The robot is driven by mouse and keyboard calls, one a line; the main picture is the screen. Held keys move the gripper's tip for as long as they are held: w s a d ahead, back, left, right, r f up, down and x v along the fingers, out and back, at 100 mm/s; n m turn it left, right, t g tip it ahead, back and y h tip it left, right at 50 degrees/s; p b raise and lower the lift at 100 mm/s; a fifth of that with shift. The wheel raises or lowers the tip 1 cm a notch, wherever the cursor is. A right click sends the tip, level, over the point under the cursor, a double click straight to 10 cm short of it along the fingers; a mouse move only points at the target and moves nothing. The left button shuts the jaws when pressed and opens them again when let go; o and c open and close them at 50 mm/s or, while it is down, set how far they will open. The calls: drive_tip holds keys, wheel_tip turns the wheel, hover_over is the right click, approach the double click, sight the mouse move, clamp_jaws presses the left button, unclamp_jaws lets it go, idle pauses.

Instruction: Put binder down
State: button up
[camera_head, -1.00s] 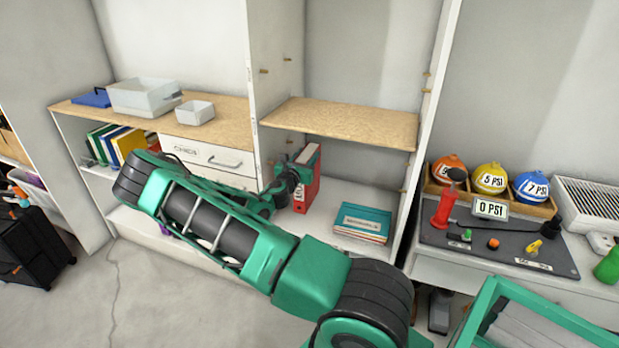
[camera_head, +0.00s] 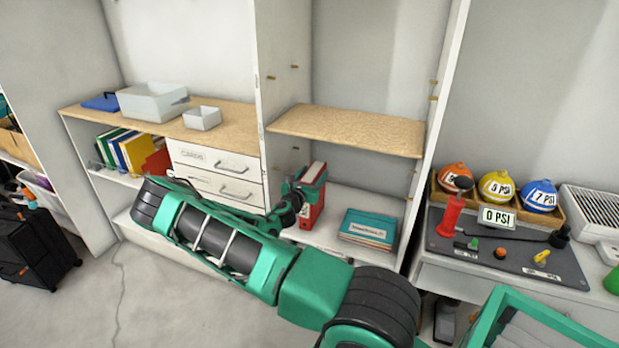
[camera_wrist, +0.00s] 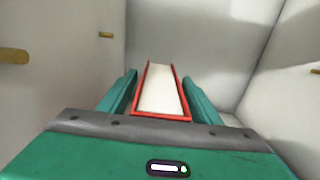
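The red binder (camera_head: 311,215) stands upright on the white lower shelf board inside the tall compartment, under the wooden shelf. In the wrist view, its white page edges and red covers (camera_wrist: 160,90) show from above, between my fingers. My gripper (camera_head: 306,187) is around the binder's upper part. In the wrist view, my gripper (camera_wrist: 160,85) has one teal finger on each side of the binder, with a narrow gap on both sides, so it looks open. Part of the binder is hidden behind my wrist in the head view.
A stack of teal books (camera_head: 368,229) lies right of the binder. The wooden shelf (camera_head: 350,130) is above, and an upright panel (camera_head: 283,90) bounds the compartment on the left. Drawers (camera_head: 222,185) and colourful binders (camera_head: 130,148) are further left. Bare board lies between binder and books.

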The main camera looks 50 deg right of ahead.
drive_tip(key=shift+r, duration=0.1)
drive_tip(key=v, duration=1.2)
idle(0.5)
